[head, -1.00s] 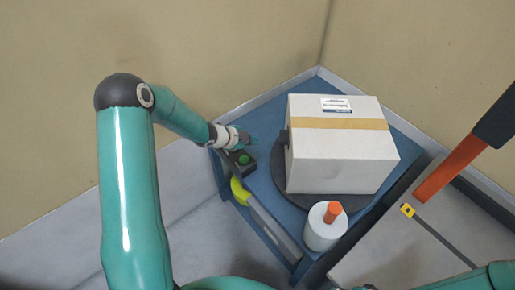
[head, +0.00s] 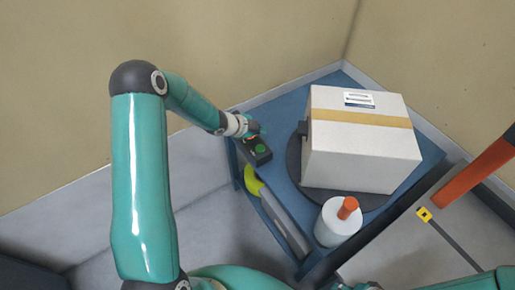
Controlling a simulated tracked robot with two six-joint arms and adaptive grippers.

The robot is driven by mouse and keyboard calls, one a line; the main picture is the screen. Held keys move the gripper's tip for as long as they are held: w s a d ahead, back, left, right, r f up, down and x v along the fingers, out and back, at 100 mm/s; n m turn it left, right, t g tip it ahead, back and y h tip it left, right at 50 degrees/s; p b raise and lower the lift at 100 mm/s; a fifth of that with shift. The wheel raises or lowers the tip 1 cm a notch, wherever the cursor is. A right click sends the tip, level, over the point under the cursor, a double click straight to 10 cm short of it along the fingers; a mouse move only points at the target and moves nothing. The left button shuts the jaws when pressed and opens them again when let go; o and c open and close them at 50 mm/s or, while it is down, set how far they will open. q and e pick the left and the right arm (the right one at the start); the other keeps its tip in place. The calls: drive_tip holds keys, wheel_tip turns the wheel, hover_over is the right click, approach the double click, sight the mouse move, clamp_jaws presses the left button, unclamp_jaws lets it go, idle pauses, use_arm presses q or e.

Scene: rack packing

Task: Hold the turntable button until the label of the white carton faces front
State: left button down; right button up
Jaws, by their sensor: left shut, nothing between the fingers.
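The white carton (head: 361,157) sits on the dark round turntable (head: 294,160) on the blue table. A tan tape band crosses its top. A white label with a blue strip (head: 358,99) shows on the carton's top near the back edge. A small dark box with a green button (head: 261,149) stands at the table's left side. My left gripper (head: 256,128) is shut and empty, just behind the green button; I cannot tell whether it touches the button box. My right gripper is out of view.
A white cylinder (head: 334,226) with an orange top stands at the table's front corner. A yellow-green item (head: 254,182) lies at the left edge. An orange and black bar (head: 474,180) rises at the right. The table (head: 405,195) has a raised rim.

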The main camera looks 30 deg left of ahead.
sight(259, 149)
use_arm(q)
wheel_tip(259, 149, down, 7)
drive_tip(key=b, duration=0.5)
drive_tip(key=shift+b, duration=0.35)
idle(0.9)
drive_tip(key=shift+s+f+b, duration=0.2)
drive_tip(key=shift+f+b, duration=0.05)
drive_tip(key=shift+b, duration=0.05)
drive_tip(key=shift+f+b, duration=0.4)
drive_tip(key=shift+f, duration=0.05)
idle(0.6)
drive_tip(key=shift+r, duration=0.1)
idle(1.6)
drive_tip(key=shift+r+p, duration=0.75)
drive_tip(key=shift+p, duration=0.1)
